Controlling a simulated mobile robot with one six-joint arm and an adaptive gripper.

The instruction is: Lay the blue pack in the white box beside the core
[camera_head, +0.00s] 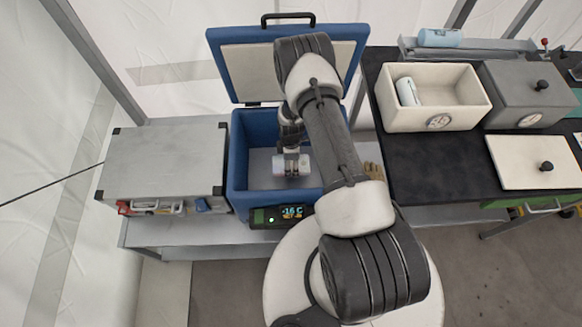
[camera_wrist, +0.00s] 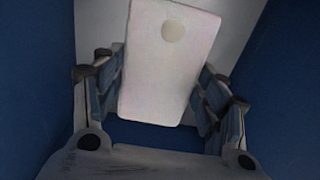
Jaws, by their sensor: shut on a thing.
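The white box (camera_head: 388,118) stands open on the black worktop, with the core (camera_head: 408,92), a white cylinder, leaning inside at its left. Bare floor shows to the right of the core. My gripper (camera_head: 291,160) reaches down into an open blue cooler, shut on a pale pack (camera_head: 291,168). In the wrist view, this pack (camera_wrist: 165,75) is a whitish slab with a round spot, tilted between the fingers of my gripper (camera_wrist: 155,95); its colour looks pale there. A light blue pack-like thing (camera_head: 440,38) lies on a grey rail behind the white box.
The cooler (camera_head: 238,165) has its lid (camera_head: 235,70) raised behind and a display (camera_head: 280,216) at its front. A grey case (camera_head: 165,160) stands left. A grey lidded box (camera_head: 525,95) and a white lid (camera_head: 535,165) lie right. Clear black worktop (camera_head: 435,165) lies before the white box.

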